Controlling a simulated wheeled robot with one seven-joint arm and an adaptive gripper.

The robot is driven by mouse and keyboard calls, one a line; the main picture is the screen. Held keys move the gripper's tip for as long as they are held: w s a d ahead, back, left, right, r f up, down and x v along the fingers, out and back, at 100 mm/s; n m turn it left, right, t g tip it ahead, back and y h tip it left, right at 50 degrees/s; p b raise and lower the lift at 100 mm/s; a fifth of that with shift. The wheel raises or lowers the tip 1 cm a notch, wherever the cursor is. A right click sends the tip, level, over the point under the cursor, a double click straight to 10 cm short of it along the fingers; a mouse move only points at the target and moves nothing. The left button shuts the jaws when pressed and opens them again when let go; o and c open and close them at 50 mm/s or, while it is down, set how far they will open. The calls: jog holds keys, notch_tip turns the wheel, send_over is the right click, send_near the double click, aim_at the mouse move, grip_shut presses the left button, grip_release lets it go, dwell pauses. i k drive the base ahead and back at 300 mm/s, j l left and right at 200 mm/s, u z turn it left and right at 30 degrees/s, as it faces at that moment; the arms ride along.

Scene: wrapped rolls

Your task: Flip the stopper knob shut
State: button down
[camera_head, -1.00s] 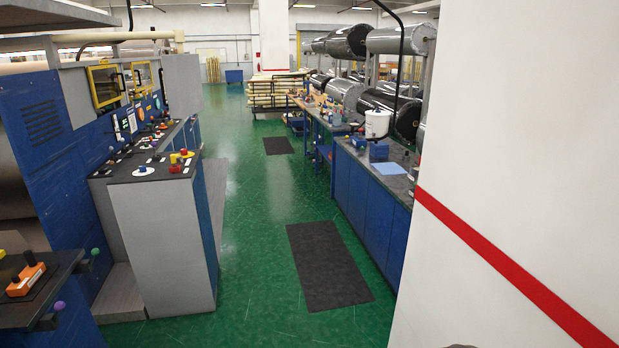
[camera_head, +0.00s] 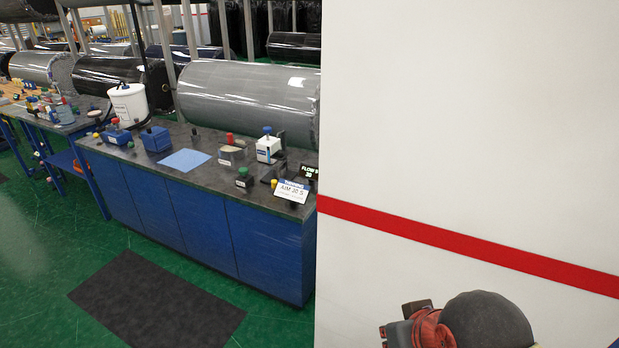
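I cannot tell which knob is the stopper knob. Several small devices with coloured knobs stand on the dark countertop (camera_head: 105,152). Toward its right end are a white box with a blue knob (camera_head: 268,146), a device with a red knob (camera_head: 230,151) and a device with a green knob (camera_head: 244,180). Beside them are a white sign reading "AIM 30 S" (camera_head: 291,191) and a small dark display (camera_head: 309,173) with green text. Part of my arm, a dark ball and red parts, shows at the bottom right. My gripper cannot be made out.
A white bucket (camera_head: 129,105), blue boxes (camera_head: 155,139) and a blue sheet (camera_head: 185,160) are on the counter. Large wrapped rolls (camera_head: 245,98) lie behind. A white wall (camera_head: 460,130) with a red stripe fills the right. Green floor and a dark mat (camera_head: 155,305) lie in front.

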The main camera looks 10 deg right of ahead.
aim_at(273, 182)
jog(key=i+j+z, duration=0.15)
jog(key=j, duration=0.3)
jog(key=i+j+u, duration=0.65)
jog(key=j+u, duration=0.2)
jog(key=i+j+u, duration=0.15)
jog(key=i+u, duration=0.25)
jog(key=i+z, duration=0.35)
jog(key=i+j+z, duration=0.15)
jog(key=i+z, duration=0.2)
jog(key=i, duration=0.15)
jog(key=i+l+z, duration=0.3)
jog(key=i+z, duration=0.7)
jog(key=i, duration=0.25)
